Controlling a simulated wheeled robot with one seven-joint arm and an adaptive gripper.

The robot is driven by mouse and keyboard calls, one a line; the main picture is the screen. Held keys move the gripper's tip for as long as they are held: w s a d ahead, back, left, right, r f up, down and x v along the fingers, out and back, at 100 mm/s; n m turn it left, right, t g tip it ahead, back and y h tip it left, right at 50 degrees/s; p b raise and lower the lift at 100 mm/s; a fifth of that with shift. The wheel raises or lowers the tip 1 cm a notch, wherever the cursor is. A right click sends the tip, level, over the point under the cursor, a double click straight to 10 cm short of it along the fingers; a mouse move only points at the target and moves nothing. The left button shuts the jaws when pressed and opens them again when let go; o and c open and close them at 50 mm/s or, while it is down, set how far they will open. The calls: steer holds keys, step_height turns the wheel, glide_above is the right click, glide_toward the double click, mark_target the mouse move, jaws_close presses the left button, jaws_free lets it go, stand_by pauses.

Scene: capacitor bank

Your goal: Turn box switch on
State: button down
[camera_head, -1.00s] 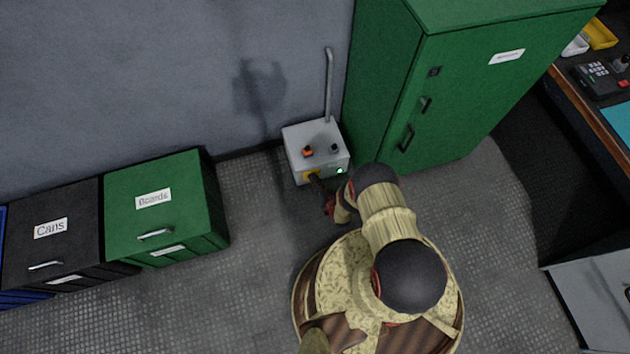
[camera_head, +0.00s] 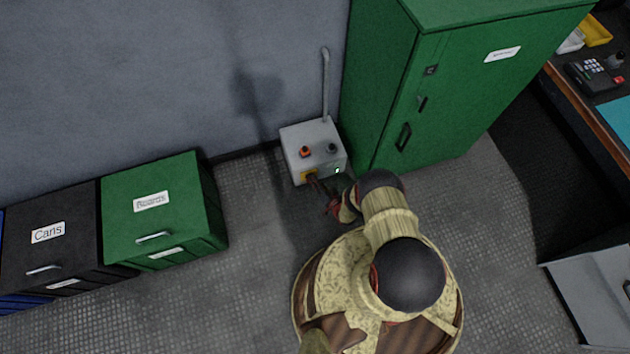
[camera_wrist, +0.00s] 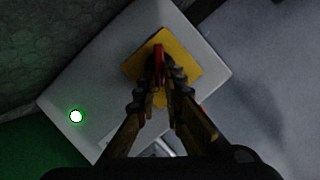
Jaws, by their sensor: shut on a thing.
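The grey switch box (camera_head: 313,143) stands on the floor against the wall, with an orange knob (camera_head: 305,151) and a dark knob (camera_head: 332,147) on top. In the wrist view its front face (camera_wrist: 95,85) carries a yellow plate (camera_wrist: 185,62) with a red switch handle (camera_wrist: 158,62) and a lit light (camera_wrist: 76,116), which looks green in the head view. My gripper (camera_wrist: 160,85) is at the yellow plate, its fingers shut on the red switch handle. The fingers hide the lower part of the handle.
A tall green cabinet (camera_head: 470,90) stands close to the right of the box. A green bin (camera_head: 165,205) and a black bin (camera_head: 55,245) stand to the left, with open floor between. A grey pipe (camera_head: 325,85) rises behind the box.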

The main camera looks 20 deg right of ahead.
steer(key=c, duration=1.9)
jaws_free()
steer(key=shift+r, duration=0.1)
step_height(320, 180, up, 10)
steer(key=shift+c, duration=0.4)
